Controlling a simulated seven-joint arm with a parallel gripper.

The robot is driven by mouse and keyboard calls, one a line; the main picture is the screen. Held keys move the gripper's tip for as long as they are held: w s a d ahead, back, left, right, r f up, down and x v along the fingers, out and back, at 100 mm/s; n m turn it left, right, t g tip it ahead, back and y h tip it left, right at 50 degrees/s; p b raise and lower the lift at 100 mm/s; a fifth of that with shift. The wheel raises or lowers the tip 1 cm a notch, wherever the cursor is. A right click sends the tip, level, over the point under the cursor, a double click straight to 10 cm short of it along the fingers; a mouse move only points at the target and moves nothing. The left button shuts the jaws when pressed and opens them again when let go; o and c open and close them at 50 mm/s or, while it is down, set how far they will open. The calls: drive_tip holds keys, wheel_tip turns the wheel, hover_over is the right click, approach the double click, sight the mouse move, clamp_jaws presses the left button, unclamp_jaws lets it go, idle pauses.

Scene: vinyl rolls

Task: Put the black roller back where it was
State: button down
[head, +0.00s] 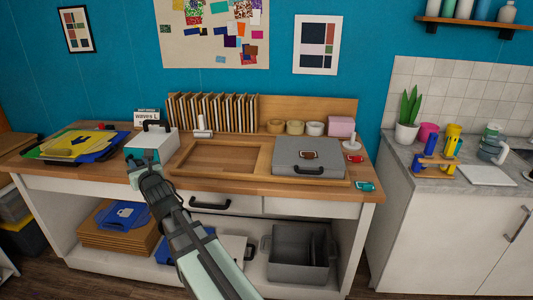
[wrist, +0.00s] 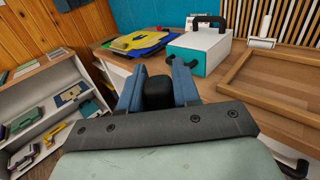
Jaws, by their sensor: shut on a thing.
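My gripper (wrist: 157,82) is shut on a black, rounded thing, which I take to be the black roller (wrist: 157,94). Only a short dark part of it shows between the two blue-grey fingers in the wrist view; the rest is hidden. In the head view my gripper (head: 138,166) is at the front left of the wooden workbench (head: 240,184), just in front of a white and teal box with a black top handle (head: 146,146). In that view I cannot make out the held thing clearly.
Coloured sheets (head: 75,145) lie left of the box. A white roller (head: 202,128) stands behind it on the right. A shallow wooden tray (head: 215,160) and a grey case (head: 308,158) fill the middle and right. A shelf unit (wrist: 45,110) stands at the left.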

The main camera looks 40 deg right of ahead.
drive_tip(key=d+r+m+g+h, duration=0.2)
drive_tip(key=d+m+h, duration=0.2)
drive_tip(key=d, duration=2.2)
drive_tip(key=d+r+m+g+h, duration=0.2)
drive_tip(key=d+m+h, duration=0.3)
drive_tip(key=d, duration=2.1)
drive_tip(key=g+h, duration=0.1)
drive_tip(key=h, duration=0.2)
drive_tip(key=shift+w+d+r+h, duration=0.2)
drive_tip(key=shift+r+h, duration=0.1)
drive_tip(key=shift+r, duration=0.05)
